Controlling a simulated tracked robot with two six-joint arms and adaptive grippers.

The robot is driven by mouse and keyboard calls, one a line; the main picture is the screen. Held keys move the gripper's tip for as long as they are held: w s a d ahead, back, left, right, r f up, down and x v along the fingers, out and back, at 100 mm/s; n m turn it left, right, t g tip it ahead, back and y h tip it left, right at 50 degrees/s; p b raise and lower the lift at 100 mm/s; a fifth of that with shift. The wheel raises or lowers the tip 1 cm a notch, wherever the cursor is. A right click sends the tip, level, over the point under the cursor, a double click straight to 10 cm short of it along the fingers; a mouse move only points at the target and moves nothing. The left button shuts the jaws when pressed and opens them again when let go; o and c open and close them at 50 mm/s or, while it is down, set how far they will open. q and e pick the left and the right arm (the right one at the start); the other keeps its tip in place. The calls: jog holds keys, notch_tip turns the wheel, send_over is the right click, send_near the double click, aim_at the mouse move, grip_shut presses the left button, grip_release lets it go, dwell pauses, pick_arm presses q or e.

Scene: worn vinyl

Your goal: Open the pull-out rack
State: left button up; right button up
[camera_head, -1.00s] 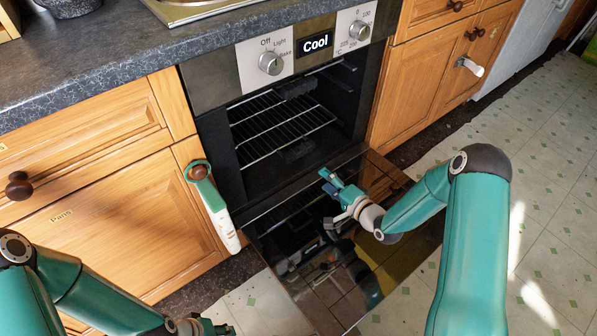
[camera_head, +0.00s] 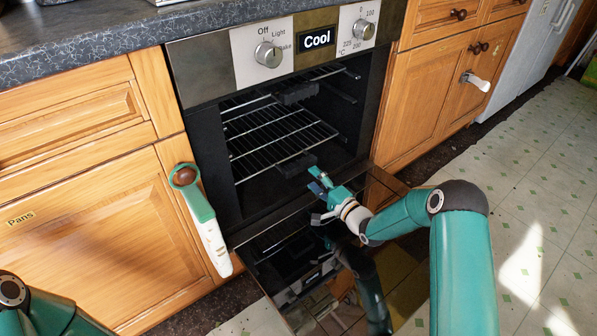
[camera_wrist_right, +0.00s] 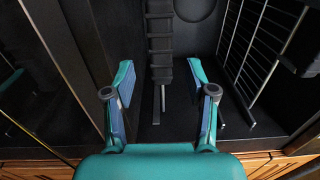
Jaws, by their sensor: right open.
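The pull-out rack (camera_head: 275,138) is a wire shelf inside the dark oven, lying within the cavity. A dark block (camera_head: 296,164) sits at its near edge and another at its far side. My right gripper (camera_head: 317,184) is just in front of the near block, above the lowered oven door (camera_head: 350,255). In the right wrist view my right gripper (camera_wrist_right: 161,85) is open with nothing between its fingers. The rack's wires (camera_wrist_right: 245,55) show there to the right of the fingers, apart from them. My left gripper is out of view; only part of its arm shows at lower left.
The oven door hangs open and glossy below the cavity. Wooden cabinets flank the oven. A green and white object (camera_head: 208,225) hangs by the left cabinet's knob. A white handle-like piece (camera_head: 475,82) is on the right cabinet. Tiled floor (camera_head: 540,200) lies clear at right.

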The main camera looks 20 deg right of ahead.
aim_at(303, 170)
jog(key=b+x, duration=0.2)
jog(key=x, duration=0.4)
jog(key=shift+w+f, duration=0.15)
jog(key=shift+w+a, duration=0.25)
jog(key=shift+w, duration=0.4)
